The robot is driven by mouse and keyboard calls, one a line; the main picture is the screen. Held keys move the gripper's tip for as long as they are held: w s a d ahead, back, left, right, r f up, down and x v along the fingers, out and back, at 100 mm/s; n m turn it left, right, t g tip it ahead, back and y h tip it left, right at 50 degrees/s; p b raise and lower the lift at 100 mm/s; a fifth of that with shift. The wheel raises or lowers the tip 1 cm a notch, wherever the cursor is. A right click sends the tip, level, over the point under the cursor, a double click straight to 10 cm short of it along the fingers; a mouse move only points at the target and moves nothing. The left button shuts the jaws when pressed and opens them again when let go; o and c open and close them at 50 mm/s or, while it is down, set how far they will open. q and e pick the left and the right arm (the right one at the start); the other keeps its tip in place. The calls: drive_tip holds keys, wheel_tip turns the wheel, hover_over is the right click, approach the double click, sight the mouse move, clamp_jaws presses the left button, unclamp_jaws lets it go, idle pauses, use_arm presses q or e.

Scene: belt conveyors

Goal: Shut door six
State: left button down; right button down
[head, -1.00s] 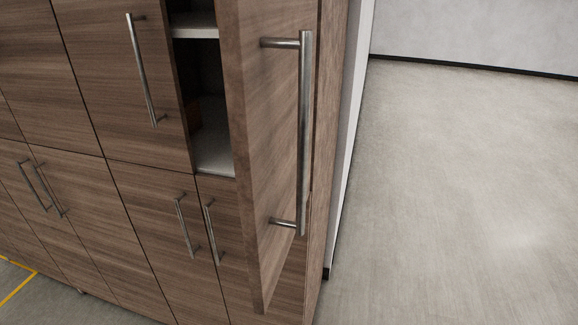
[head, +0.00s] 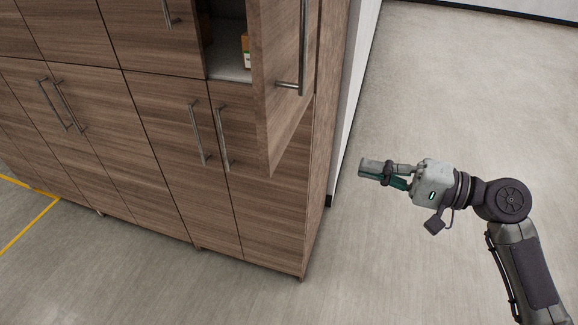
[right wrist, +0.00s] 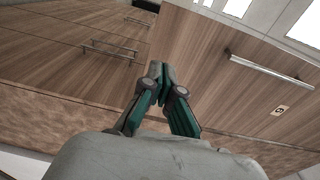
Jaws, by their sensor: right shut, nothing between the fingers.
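A wood-grain door (head: 280,85) at the top right of the cabinet stands open in the head view, with its outer face and bar handle (head: 303,50) turned to the right. Its upper part is cut off by the picture edge. In the right wrist view a wood panel with a bar handle (right wrist: 270,70) carries a small number label (right wrist: 281,110), too small to read surely. My right gripper (head: 366,169) is shut and empty, to the right of the open door and apart from it; its fingertips (right wrist: 158,74) show in the wrist view. My left gripper is not in view.
The cabinet's lower doors (head: 160,150) are closed and have bar handles. A small box (head: 246,52) stands on the shelf behind the open door. Grey floor (head: 455,100) to the right is free. Yellow floor lines (head: 38,222) run at the left.

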drive_tip(key=s+r, duration=0.2)
drive_tip(key=g+p, duration=0.1)
drive_tip(key=p, duration=0.1)
approach(277, 149)
drive_tip(key=shift+n+y, duration=0.3)
drive_tip(key=shift+n, duration=0.1)
drive_tip(key=p+x, duration=0.3)
drive_tip(key=x, duration=0.2)
drive_tip(key=shift+a+p, duration=0.4)
drive_tip(key=shift+x, duration=0.8)
drive_tip(key=shift+w+f, duration=0.1)
drive_tip(key=shift+f, duration=0.1)
drive_tip(key=shift+a+p, duration=0.1)
drive_tip(key=shift+p, duration=0.2)
